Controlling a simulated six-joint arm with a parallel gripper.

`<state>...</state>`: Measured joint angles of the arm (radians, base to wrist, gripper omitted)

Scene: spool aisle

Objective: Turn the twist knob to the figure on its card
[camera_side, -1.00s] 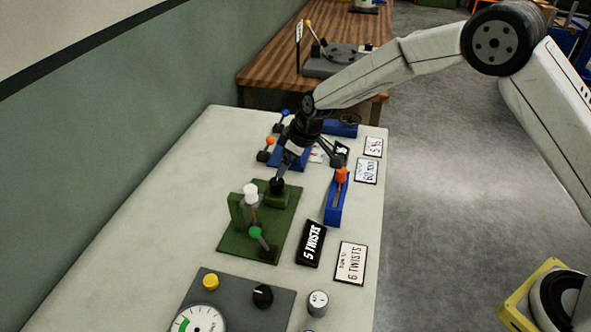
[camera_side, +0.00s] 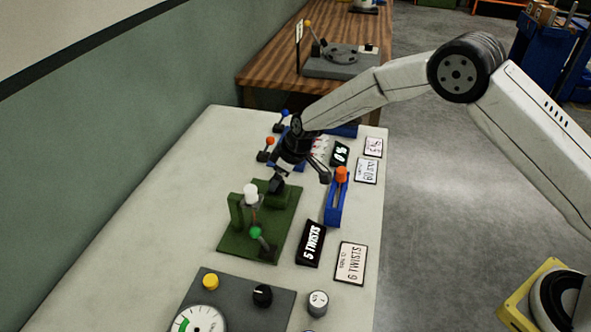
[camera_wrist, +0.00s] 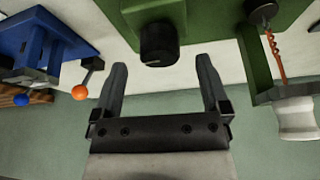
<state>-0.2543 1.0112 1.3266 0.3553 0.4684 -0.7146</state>
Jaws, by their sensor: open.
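The twist knob (camera_wrist: 158,44) is a black knob on a green fixture (camera_wrist: 222,14); in the wrist view it lies just beyond and between my fingertips. My gripper (camera_wrist: 163,72) is open with nothing between its fingers. In the side view my gripper (camera_side: 301,180) is low over the back of the green fixture (camera_side: 235,243); the knob is hard to separate from the dark finger there. A black display (camera_side: 311,243) beside the fixture reads 5 TWISTS. The white card (camera_side: 350,263) to its right reads 6 TWISTS.
A blue slider unit with an orange handle (camera_side: 341,174) stands close right of my gripper. The fixture carries a white spool (camera_side: 250,194) and a green-tipped lever (camera_side: 256,232). A grey gauge panel (camera_side: 238,298) is in front. The bench's left side is clear.

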